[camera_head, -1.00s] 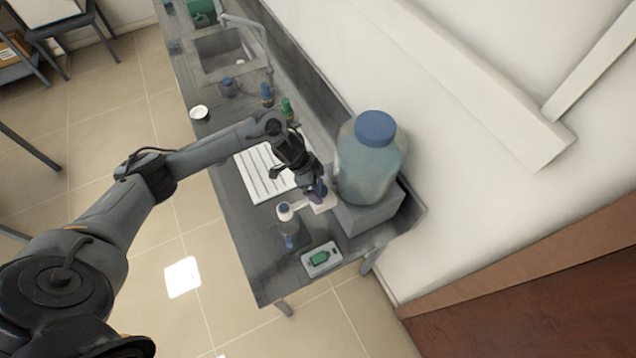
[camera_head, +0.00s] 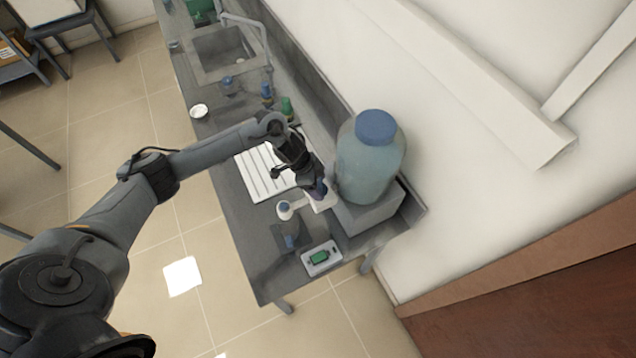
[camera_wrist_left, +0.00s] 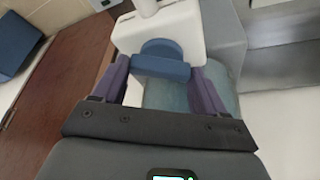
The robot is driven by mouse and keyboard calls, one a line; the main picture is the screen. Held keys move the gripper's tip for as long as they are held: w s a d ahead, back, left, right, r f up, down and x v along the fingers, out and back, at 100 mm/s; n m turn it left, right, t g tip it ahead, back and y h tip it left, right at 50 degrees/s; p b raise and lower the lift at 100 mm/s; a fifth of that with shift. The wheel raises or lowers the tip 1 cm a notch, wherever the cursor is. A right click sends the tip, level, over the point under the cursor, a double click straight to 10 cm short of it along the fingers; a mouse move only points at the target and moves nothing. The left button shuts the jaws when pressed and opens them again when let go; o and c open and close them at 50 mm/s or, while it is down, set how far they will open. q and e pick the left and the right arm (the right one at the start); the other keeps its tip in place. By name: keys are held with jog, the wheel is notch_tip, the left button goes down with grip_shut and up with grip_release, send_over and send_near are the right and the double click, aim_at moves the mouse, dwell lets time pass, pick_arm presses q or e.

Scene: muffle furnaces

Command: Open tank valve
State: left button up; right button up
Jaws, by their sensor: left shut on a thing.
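The tank (camera_head: 368,165) is a large translucent blue bottle with a blue cap, standing on a grey block near the bench's right end. Its white spout body (camera_wrist_left: 158,32) has a blue valve handle (camera_wrist_left: 160,64), seen close in the left wrist view. My left gripper (camera_wrist_left: 160,80) has its purple fingers on either side of the blue handle and is shut on it. In the head view my left gripper (camera_head: 319,189) is at the tank's lower left, partly hiding the valve. My right gripper is not in view.
A white drying rack (camera_head: 262,174) lies left of the gripper. A small bottle with a white top (camera_head: 285,210) and a scale with a green display (camera_head: 321,258) stand near the tank. A sink (camera_head: 224,50) is at the far end; a wall is behind the tank.

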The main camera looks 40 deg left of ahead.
pick_arm(q)
jog(key=m+b, duration=0.1)
jog(key=m, duration=0.1)
jog(key=m+g+b, duration=0.1)
jog(key=m+b, duration=0.1)
jog(key=shift+w+f+h, duration=0.1)
jog(key=shift+w+h, duration=0.1)
jog(key=shift+h, duration=0.2)
jog(key=shift+m+g+b, duration=0.5)
jog(key=shift+m+b, duration=0.3)
jog(key=shift+m, duration=0.3)
jog(key=shift+w+m, duration=0.1)
jog(key=shift+m, duration=0.3)
jog(key=shift+r+m+g, duration=0.3)
jog(key=shift+m+g, duration=0.4)
jog(key=shift+m, duration=0.5)
jog(key=shift+f+m+g+p, duration=0.1)
jog(key=shift+m+g+p, duration=0.3)
jog(key=shift+m, duration=0.7)
